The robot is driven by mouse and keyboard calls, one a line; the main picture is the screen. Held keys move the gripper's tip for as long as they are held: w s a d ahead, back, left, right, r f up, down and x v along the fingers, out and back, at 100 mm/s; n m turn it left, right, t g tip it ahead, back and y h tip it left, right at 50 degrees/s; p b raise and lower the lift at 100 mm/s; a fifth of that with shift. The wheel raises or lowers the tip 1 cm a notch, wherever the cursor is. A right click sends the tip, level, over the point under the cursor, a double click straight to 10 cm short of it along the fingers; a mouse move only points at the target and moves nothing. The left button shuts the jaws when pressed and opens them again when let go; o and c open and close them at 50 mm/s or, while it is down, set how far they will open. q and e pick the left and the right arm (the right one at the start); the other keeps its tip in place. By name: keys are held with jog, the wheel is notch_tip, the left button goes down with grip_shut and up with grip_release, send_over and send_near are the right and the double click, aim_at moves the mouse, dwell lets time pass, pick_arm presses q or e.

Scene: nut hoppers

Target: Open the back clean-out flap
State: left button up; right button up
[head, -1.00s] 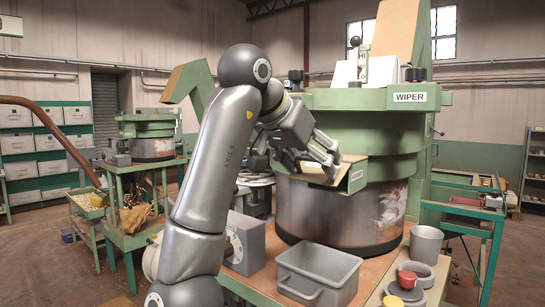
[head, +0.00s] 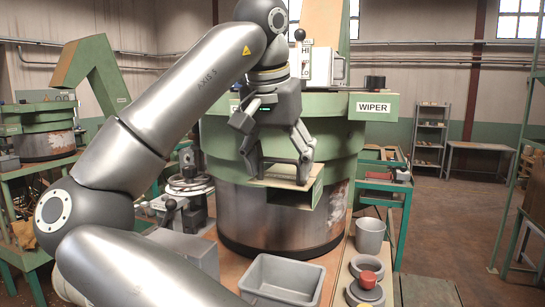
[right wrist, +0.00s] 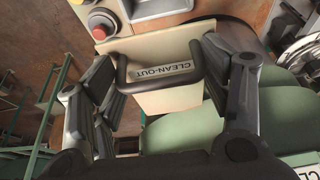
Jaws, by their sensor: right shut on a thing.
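The clean-out flap (right wrist: 160,92) is a cream plate with a CLEAN-OUT label and a dark bar handle (right wrist: 197,62), seen in the right wrist view. My left gripper is not in view.
A grey bin (head: 283,281), a grey cup (head: 370,236) and a red button (head: 367,279) stand on the bench below the hopper. A WIPER box (head: 374,106) juts out at the right. Another green hopper (head: 42,122) stands at the left.

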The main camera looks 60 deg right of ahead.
jog(key=shift+r, duration=0.15)
jog(key=o, duration=1.2)
jog(key=shift+d, duration=0.1)
jog(key=shift+o, duration=1.2)
jog(key=v, duration=1.1)
jog(key=shift+a+r, duration=0.2)
jog(key=shift+r, duration=0.15)
jog(key=shift+w, duration=0.1)
